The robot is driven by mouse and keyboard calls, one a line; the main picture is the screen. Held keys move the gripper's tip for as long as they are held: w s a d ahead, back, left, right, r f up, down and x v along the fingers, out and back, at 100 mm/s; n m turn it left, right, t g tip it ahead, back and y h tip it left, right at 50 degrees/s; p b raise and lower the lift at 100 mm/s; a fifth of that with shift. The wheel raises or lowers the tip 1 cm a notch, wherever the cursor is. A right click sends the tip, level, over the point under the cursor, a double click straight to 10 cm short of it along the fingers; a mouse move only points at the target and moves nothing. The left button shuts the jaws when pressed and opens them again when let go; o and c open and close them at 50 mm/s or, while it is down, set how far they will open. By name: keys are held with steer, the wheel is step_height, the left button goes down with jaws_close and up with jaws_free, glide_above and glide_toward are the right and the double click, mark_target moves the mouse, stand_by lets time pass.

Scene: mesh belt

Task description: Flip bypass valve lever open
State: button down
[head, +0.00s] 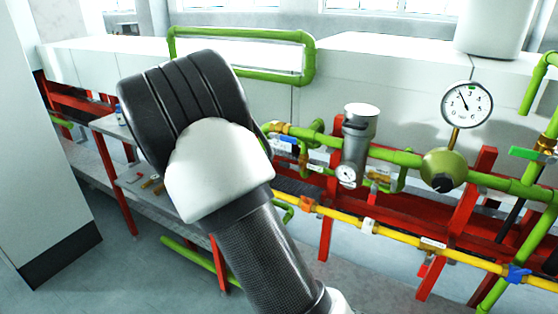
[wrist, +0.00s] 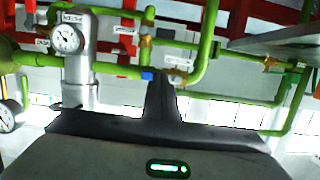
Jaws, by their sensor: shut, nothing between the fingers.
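A blue lever (head: 288,139) sits on a brass valve (head: 276,127) in the green pipework, left of the grey filter housing (head: 358,140), in the head view. The labels are too small to tell which lever is the bypass one. In the wrist view, which is upside down, a small blue part (wrist: 147,75) shows at the tip of my gripper (wrist: 162,78). My gripper is shut and empty, its fingers together. I cannot tell whether it touches the blue part.
A round gauge (head: 466,104) and a green regulator (head: 443,170) stand right of the filter. A green lever (head: 524,153) is at far right. Red posts (head: 470,205) carry the pipes. A grey bench (head: 118,165) is at left.

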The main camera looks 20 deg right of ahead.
steer(key=b, duration=0.2)
glide_above(289, 166)
steer(key=a, duration=0.3)
step_height(289, 166, down, 2)
steer(key=f, duration=0.1)
steer(key=shift+d+f+b, duration=0.1)
steer(key=shift+f+b, duration=0.7)
steer(key=shift+f, duration=0.9)
steer(key=shift+p, duration=0.65)
steer(key=shift+f+n+p, duration=0.1)
steer(key=shift+n+p, duration=0.2)
steer(key=shift+p, duration=0.05)
